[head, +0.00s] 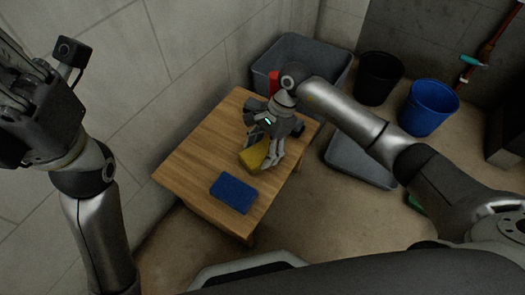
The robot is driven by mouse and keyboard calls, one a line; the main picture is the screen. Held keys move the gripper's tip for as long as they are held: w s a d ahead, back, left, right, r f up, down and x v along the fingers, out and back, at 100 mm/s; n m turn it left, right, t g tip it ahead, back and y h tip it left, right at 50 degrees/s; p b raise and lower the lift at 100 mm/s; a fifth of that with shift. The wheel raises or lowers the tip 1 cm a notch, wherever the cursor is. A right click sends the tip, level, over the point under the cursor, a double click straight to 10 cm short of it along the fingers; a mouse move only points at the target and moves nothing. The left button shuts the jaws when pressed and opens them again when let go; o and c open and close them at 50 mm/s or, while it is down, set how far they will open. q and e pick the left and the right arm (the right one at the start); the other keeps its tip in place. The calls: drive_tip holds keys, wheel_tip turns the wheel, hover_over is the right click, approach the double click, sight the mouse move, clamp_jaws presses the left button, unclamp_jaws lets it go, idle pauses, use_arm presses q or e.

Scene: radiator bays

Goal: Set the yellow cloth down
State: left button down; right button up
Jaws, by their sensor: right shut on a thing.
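The yellow cloth (252,157) is at the right part of the wooden table (195,150). My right gripper (263,163) is shut on it from above, and its fingers hide part of the cloth. The cloth is at or just above the tabletop; I cannot tell if it touches. A blue cloth (233,194) lies flat on the table, nearer to me than the yellow one. My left gripper (30,85) is raised at the left edge, away from the table, and its fingers are not clear.
A red object (273,82) stands behind my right gripper, partly hidden. A grey bin (318,57), a black bucket (379,78) and a blue bucket (430,106) stand beyond. A grey tray (345,165) lies on the floor right of the table. The table's left part is clear.

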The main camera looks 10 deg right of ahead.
drive_tip(key=o, duration=0.5)
drive_tip(key=shift+f, duration=0.15)
drive_tip(key=shift+c, duration=0.2)
drive_tip(key=o, duration=0.5)
drive_tip(key=shift+c, duration=0.2)
